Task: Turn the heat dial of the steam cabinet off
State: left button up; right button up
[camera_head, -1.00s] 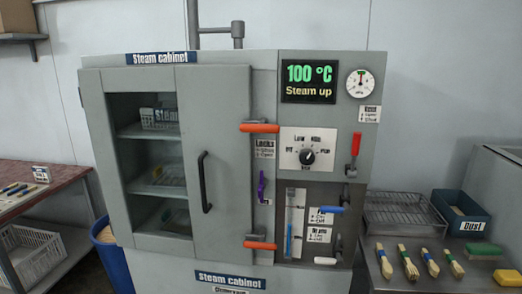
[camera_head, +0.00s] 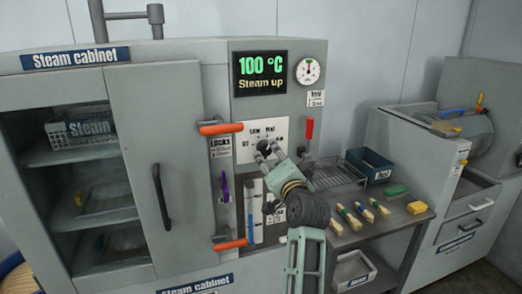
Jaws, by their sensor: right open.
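The steam cabinet (camera_head: 220,75) stands at the left and middle, with its door shut. Its display (camera_head: 260,72) reads 100 °C and "Steam up". The white heat dial plate (camera_head: 248,133) with LOW and HIGH marks is below the display. My right gripper (camera_head: 267,149) is open in front of the plate, its fingers at the dial. The dial knob is mostly hidden by the fingers, so its setting and any contact cannot be told. My left gripper is not in view.
Orange latches (camera_head: 221,128) and a black door handle (camera_head: 161,196) stick out left of the gripper. A red-handled lever (camera_head: 310,128) is close on the right. A side table with brushes (camera_head: 352,219) and a dark blue bin (camera_head: 371,167) stands further right.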

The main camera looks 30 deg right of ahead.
aim_at(267, 153)
jog(key=x, duration=0.3)
jog(key=shift+p, duration=0.3)
jog(key=shift+w, duration=0.85)
jog(key=shift+w+d, duration=0.2)
jog(key=shift+w, duration=0.1)
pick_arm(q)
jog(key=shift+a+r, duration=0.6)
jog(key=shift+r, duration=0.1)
pick_arm(e)
jog(key=shift+a, duration=0.1)
jog(key=c, duration=0.8)
jog(key=shift+f, duration=0.1)
jog(key=shift+c, duration=1.3)
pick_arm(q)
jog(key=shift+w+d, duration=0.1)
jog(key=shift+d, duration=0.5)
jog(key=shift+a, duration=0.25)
pick_arm(e)
jog(key=shift+f, duration=0.15)
